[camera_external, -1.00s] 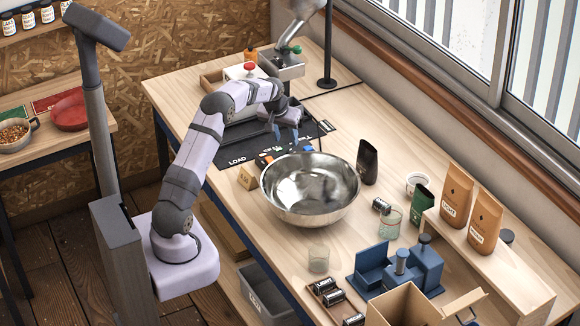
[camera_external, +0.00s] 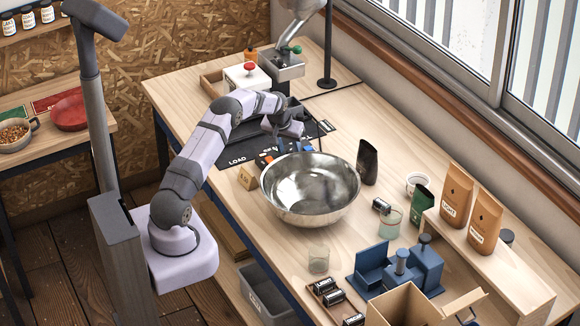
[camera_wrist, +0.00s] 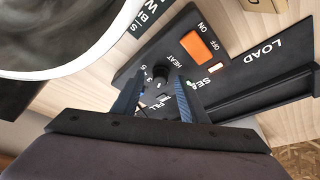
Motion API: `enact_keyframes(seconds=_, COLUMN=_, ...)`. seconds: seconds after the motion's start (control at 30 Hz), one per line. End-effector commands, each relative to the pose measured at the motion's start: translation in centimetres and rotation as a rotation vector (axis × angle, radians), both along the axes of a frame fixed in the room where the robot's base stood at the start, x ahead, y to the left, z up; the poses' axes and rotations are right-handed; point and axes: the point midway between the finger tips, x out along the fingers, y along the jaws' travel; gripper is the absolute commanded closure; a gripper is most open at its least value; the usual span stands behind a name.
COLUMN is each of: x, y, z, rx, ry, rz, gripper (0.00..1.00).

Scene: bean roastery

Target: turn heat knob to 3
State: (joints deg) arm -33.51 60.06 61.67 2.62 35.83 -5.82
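The heat knob (camera_wrist: 160,73) is a small black dial on the dark control panel (camera_wrist: 150,45), beside the word HEAT. Some scale numbers show near it, and others are hidden by my fingers. I cannot tell clearly which number the knob points to. My gripper (camera_wrist: 157,78) has its two blue-grey fingers apart, one on each side of the knob; I cannot tell whether they touch it. In the external view my gripper (camera_external: 280,146) is low over the panel behind the steel bowl, and the knob is hidden there.
An orange ON/OFF switch (camera_wrist: 200,46) sits beside the knob, near a black LOAD tray (camera_wrist: 262,92). The large steel bowl (camera_external: 310,190) is close in front of the panel. A wooden block (camera_external: 248,178) and a dark bag (camera_external: 367,162) stand nearby.

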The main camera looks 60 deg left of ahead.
Motion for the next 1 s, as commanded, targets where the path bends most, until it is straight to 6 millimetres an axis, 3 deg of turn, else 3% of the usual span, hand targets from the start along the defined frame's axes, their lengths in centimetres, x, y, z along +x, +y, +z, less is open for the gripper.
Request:
enact_keyframes(seconds=0.3, x=0.05, y=0.05, z=-0.18, rx=0.0, ry=0.0, rz=0.0, gripper=0.6)
enact_keyframes(seconds=0.5, x=0.05, y=0.04, z=-0.16, rx=0.0, ry=0.0, rz=0.0, gripper=1.0)
enact_keyframes(seconds=1.0, x=-0.07, y=0.19, z=-0.39, rx=-0.002, ry=0.0, rz=-0.114, gripper=1.0)
